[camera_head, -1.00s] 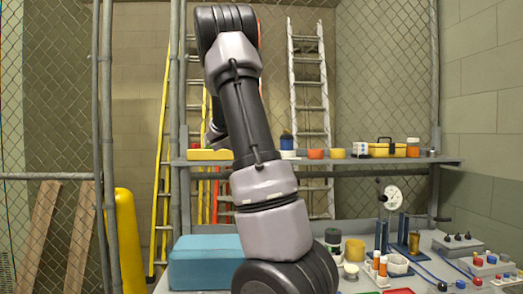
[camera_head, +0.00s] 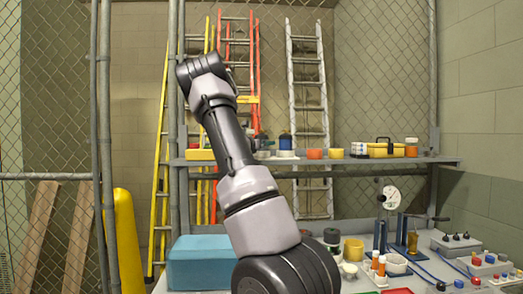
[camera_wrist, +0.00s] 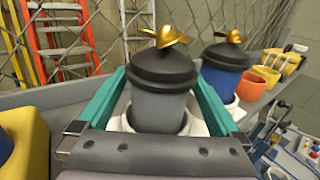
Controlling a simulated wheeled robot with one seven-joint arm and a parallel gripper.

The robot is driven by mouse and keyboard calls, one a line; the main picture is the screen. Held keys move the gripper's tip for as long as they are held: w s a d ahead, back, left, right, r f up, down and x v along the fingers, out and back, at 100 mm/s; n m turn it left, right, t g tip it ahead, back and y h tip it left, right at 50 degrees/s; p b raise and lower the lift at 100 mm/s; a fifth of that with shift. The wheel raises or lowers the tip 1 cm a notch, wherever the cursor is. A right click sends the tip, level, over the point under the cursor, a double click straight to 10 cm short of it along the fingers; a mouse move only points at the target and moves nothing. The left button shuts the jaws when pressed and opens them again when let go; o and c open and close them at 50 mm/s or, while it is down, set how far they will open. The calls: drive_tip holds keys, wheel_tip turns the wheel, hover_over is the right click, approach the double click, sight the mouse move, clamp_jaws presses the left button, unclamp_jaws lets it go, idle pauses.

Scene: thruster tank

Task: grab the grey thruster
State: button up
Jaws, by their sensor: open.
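The grey thruster (camera_wrist: 160,108) stands upright in the wrist view, a grey body with a black lid and a gold propeller on top, seated in a white holder (camera_wrist: 122,124). My gripper (camera_wrist: 160,78) is open, its two teal fingers reaching along the left and right sides of the thruster. I cannot tell whether either finger touches it. The lower part of the thruster is hidden behind the gripper's dark palm. In the head view my gripper is hidden behind my arm.
A blue thruster (camera_wrist: 222,78) with a black lid stands close to the right; it also shows on the shelf (camera_head: 350,163) in the head view. A yellow object (camera_wrist: 22,140) is close on the left. Mesh fence and ladders stand behind.

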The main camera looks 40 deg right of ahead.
drive_tip(key=shift+x, duration=0.8)
clamp_jaws()
drive_tip(key=shift+r, duration=0.1)
drive_tip(key=shift+r, duration=0.1)
